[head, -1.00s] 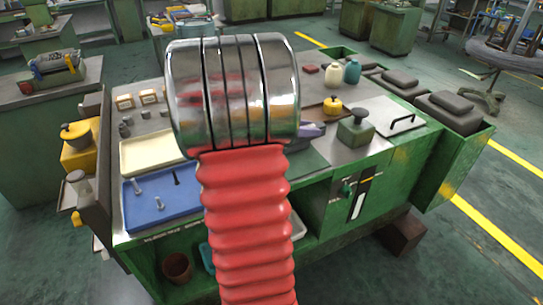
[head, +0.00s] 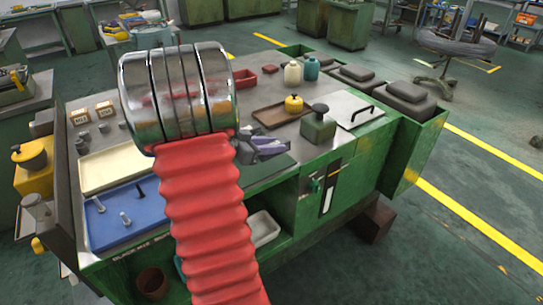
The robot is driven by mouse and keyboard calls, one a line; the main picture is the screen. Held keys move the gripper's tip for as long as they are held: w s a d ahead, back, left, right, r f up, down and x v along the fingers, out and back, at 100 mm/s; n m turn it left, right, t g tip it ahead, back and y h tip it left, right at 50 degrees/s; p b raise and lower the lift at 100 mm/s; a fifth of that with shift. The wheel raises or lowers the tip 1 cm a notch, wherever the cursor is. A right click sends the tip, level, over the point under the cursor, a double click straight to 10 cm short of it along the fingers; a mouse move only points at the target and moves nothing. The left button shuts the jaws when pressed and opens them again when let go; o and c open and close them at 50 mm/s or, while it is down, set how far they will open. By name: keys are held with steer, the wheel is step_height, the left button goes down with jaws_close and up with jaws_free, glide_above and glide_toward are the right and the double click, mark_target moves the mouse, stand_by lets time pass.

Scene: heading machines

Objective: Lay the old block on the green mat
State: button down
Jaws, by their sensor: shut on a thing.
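My gripper (head: 268,148) shows as grey and purple parts just right of the chrome drum and red bellows of my own arm. It is low over the green mat (head: 266,172), a flat dark green patch near the front edge of the bench. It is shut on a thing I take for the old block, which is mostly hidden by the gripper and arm. I cannot tell whether the block touches the mat. The left part of the mat is hidden behind my arm.
A blue tray (head: 147,222) with small metal pieces and a cream tray (head: 98,173) lie left. A green knobbed block (head: 318,128) stands right of the gripper. A brown tray (head: 269,117) holds a yellow knobbed piece (head: 293,103). Two bottles (head: 292,73) stand behind.

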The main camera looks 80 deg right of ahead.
steer(key=shift+f, duration=1.8)
steer(key=shift+f, duration=0.1)
steer(key=c, duration=1.4)
jaws_free()
steer(key=v, duration=1.2)
steer(key=shift+w, duration=0.1)
